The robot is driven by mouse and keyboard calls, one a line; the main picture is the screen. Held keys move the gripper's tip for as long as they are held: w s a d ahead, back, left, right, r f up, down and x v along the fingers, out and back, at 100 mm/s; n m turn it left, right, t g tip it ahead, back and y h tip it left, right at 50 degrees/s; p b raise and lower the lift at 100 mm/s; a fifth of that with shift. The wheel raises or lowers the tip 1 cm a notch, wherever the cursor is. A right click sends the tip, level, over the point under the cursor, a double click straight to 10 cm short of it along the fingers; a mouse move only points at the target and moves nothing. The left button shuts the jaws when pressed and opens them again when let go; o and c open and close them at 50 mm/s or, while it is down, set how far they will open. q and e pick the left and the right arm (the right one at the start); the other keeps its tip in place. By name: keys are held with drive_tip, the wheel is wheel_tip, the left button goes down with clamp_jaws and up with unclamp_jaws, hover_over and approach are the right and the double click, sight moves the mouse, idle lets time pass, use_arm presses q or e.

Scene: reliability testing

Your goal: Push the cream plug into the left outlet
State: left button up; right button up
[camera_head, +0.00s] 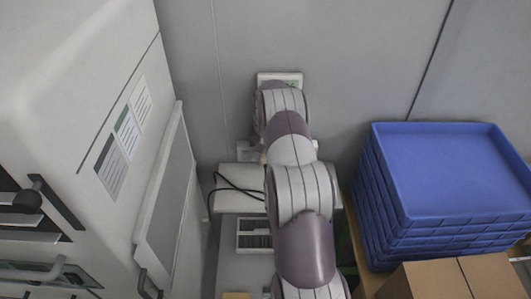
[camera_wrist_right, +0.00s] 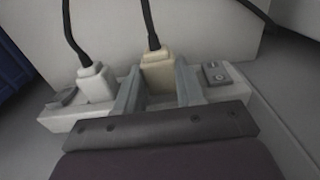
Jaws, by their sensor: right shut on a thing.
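In the right wrist view, my right gripper (camera_wrist_right: 158,88) is shut on the cream plug (camera_wrist_right: 157,67), with one grey finger on each side of it. A black cable rises from the plug's top. The plug is over a pale outlet strip (camera_wrist_right: 66,119); its lower end is hidden, so I cannot tell how deep it sits. A white plug (camera_wrist_right: 95,83) with its own black cable stands on the strip to the left. In the head view my right arm covers most of the gripper and the plug. My left gripper is not in view.
In the head view, black cables (camera_head: 236,187) run over a pale surface left of my arm. A stack of blue trays (camera_head: 445,170) and a cardboard box (camera_head: 450,280) stand at right. A large white cabinet (camera_head: 75,80) fills the left. A grey wall (camera_head: 350,50) lies behind.

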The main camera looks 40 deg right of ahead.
drive_tip(key=shift+s+a, duration=0.15)
drive_tip(key=shift+s, duration=0.05)
drive_tip(key=shift+s+a+f+p, duration=0.15)
drive_tip(key=shift+s+a+p, duration=0.25)
drive_tip(key=shift+s+a, duration=0.55)
drive_tip(key=shift+d, duration=0.1)
drive_tip(key=shift+s, duration=0.15)
